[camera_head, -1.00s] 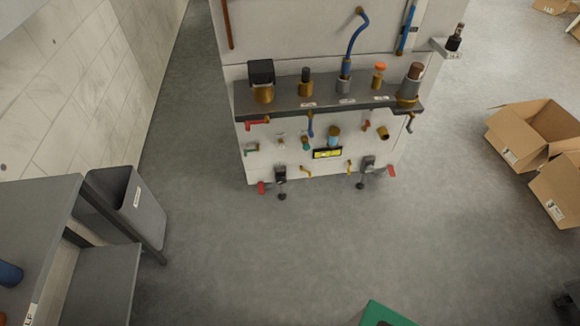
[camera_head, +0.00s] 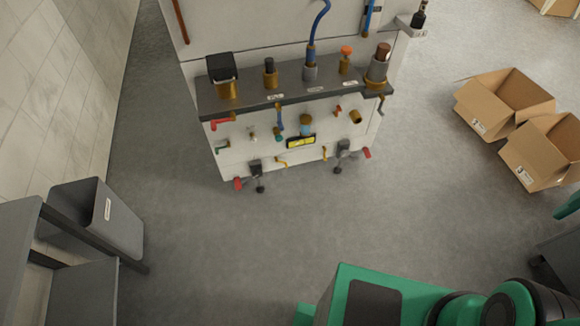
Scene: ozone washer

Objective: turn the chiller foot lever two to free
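The white machine (camera_head: 232,158) stands at the upper middle of the head view. Low on its front are two dark feet with red levers. The right foot (camera_head: 343,148) has a red lever (camera_head: 367,153) pointing out to the right. I cannot tell which one is lever two. My gripper is not in view; only green and black parts of my own body show at the bottom right, well apart from the machine.
A dark shelf (camera_head: 290,100) with several fittings juts from the machine. A grey bin (camera_head: 115,235) and grey table (camera_head: 20,225) stand at left. Open cardboard boxes (camera_head: 490,97) lie at right. The floor (camera_head: 240,240) before the machine is clear.

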